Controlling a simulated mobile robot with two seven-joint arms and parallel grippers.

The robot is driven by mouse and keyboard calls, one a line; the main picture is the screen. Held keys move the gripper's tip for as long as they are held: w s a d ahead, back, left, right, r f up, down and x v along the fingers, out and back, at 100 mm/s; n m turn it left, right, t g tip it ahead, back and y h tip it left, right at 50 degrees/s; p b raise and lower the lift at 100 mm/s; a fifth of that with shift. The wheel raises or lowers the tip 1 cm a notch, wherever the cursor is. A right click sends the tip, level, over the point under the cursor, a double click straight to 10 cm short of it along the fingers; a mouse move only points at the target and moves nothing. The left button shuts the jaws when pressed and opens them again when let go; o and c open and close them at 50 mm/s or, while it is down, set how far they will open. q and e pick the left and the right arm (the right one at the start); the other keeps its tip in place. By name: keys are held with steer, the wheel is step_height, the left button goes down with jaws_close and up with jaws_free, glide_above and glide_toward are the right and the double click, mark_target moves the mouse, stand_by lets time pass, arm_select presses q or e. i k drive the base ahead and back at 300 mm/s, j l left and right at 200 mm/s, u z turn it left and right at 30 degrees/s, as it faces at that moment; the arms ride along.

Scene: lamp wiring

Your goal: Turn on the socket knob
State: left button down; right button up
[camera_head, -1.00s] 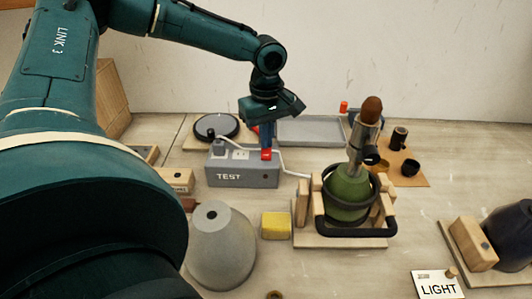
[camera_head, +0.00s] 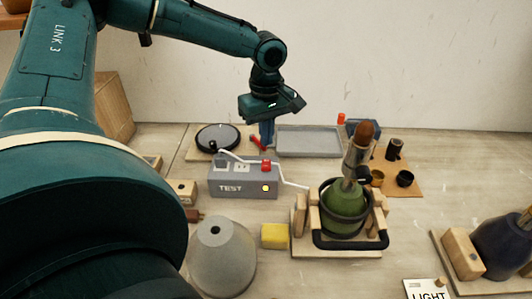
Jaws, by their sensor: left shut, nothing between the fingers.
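The lamp stands in a wooden cradle (camera_head: 300,215); its green body (camera_head: 345,205) carries a silver socket (camera_head: 355,160) topped by a brown rounded piece (camera_head: 365,132). A small dark part (camera_head: 363,173) at the socket's side may be the knob; its setting cannot be told. The grey TEST box (camera_head: 228,188) is left of the lamp, with a red switch (camera_head: 266,165) and a lit yellow light (camera_head: 265,188). My left gripper (camera_head: 267,143) is shut and empty, above and behind the red switch, apart from it and left of the socket. My right gripper is not in view.
A grey tray (camera_head: 310,142) and a black round disc (camera_head: 218,137) lie behind. A grey shade (camera_head: 222,258) and yellow block (camera_head: 274,236) are in front. Dark cups (camera_head: 405,178) stand on a board at right. A LIGHT card (camera_head: 428,289) lies front right. A white cord (camera_head: 292,184) runs from the box towards the lamp.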

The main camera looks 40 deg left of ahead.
mark_target(364, 175)
steer(key=k+l, duration=0.55)
steer(key=l, duration=0.15)
steer(key=k+l, duration=0.6)
steer(key=l, duration=0.15)
